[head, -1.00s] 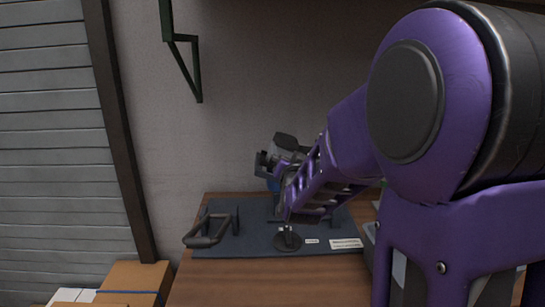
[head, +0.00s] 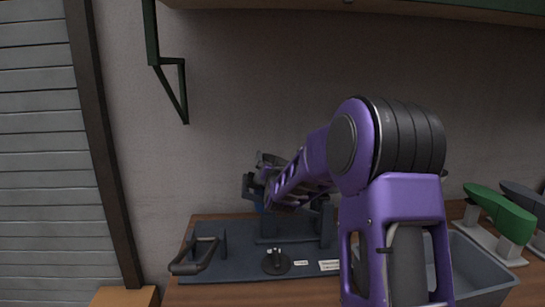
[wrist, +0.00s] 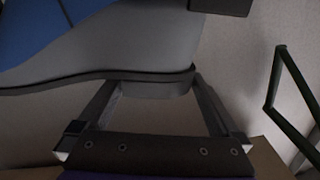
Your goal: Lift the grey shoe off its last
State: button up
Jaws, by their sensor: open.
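The grey shoe (wrist: 150,50) fills the upper left of the wrist view, with a dark band along its lower edge and a blue area (wrist: 40,28) at the left. My gripper (wrist: 152,100) is open, its two fingers spread on either side of a grey part beneath the dark band. I cannot tell whether the fingers touch it. In the head view, my gripper and the shoe are largely hidden behind my purple arm, above the dark base plate (head: 225,262). The last cannot be told apart from the shoe.
The plate carries a dark handle (head: 195,257) and a round knob (head: 276,262). It lies on a wooden bench (head: 240,294). To the right are a grey bin (head: 478,262) and a green shoe form (head: 500,212). A green bracket (head: 172,85) is on the wall.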

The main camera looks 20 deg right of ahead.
aim_at(273, 156)
jog(key=shift+x, duration=2.15)
jog(key=c, duration=1.4)
notch_tip(273, 156, up, 15)
jog(key=p, duration=0.7)
jog(key=shift+r, duration=0.2)
